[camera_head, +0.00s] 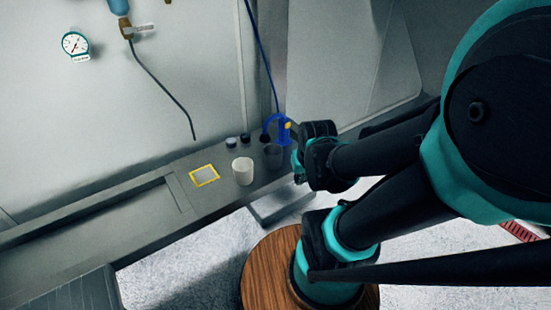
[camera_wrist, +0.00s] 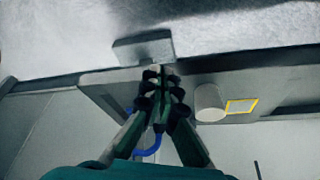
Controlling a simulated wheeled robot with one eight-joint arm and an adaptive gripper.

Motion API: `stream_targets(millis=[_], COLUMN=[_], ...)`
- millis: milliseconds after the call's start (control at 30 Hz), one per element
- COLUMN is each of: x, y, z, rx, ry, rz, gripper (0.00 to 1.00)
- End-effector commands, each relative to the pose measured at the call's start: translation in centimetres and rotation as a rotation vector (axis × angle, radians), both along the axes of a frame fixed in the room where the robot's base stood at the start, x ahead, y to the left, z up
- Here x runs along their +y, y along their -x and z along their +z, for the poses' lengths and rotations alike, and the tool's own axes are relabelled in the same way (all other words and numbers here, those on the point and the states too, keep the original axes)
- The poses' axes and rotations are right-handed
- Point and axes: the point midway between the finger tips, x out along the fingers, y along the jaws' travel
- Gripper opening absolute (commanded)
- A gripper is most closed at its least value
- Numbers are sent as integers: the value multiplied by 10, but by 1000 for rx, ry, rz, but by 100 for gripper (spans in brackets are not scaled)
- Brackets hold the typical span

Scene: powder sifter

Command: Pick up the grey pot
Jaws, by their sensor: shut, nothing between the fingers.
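A white pot (camera_head: 243,171) stands left of the grey pot, and also shows in the wrist view (camera_wrist: 209,102). A yellow-framed square (camera_head: 204,175) lies farther left. Two small dark-topped jars (camera_head: 245,138) and a blue stand (camera_head: 270,127) are behind. The ledge (camera_head: 155,208) is bare farther left.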

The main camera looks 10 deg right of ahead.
Motion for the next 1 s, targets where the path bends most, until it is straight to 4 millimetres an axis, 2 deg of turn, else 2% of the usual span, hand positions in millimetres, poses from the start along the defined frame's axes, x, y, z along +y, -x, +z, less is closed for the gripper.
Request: stream_targets(millis=[367,533,667,800,1000], x=[0,1,5,12,27], y=[0,-11,-43,-90,-159], z=[0,6,20,36,50], rx=[0,12,48,103,172], ry=[0,-8,-34,-62,-87], rz=[0,-27,-111,-250,-461], gripper=[1,22,38,56,81])
